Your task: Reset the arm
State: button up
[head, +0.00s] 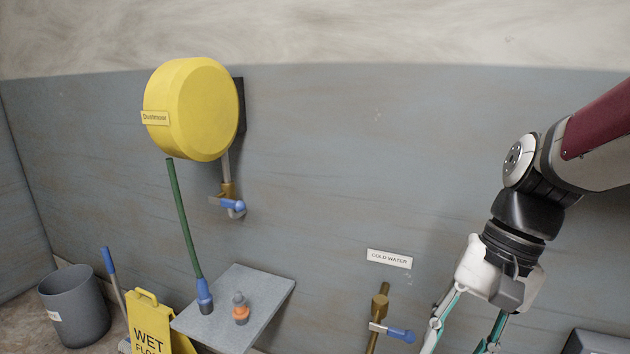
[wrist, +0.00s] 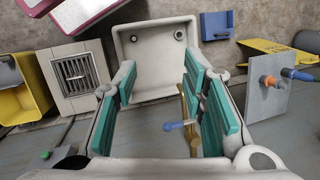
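My gripper (head: 466,335) hangs at the lower right of the head view, pointing down, with its fingertips cut off by the bottom edge. In the wrist view my gripper (wrist: 158,85) shows two teal-padded fingers spread wide apart with nothing between the pads. A brass cold water pipe (head: 379,305) with a blue-handled valve (head: 400,334) stands on the wall to its left. The same blue handle (wrist: 176,126) appears behind the finger gap in the wrist view; I see no clear contact.
A yellow hose reel (head: 190,110) with a hanging green hose (head: 184,215) is on the wall at left. A grey shelf (head: 262,290) holds an orange-and-grey nozzle (head: 240,308). A yellow wet floor sign (head: 150,325) and grey bin (head: 75,305) stand at lower left. A pale basin (wrist: 150,55) lies beyond the fingers.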

jog(key=s+d+r+n+t+h, duration=0.1)
jog(key=s+r+n+t+h, duration=0.15)
jog(key=s+n, duration=0.75)
jog(key=s+r+m+t+p, duration=0.3)
jog(key=r+m+p, duration=0.1)
jog(key=r+p, duration=0.8)
jog(key=shift+s+d+r+h, duration=0.2)
jog(key=shift+s+r+h, duration=0.25)
jog(key=shift+r, duration=0.25)
jog(key=shift+w, duration=0.1)
dwell(0.7)
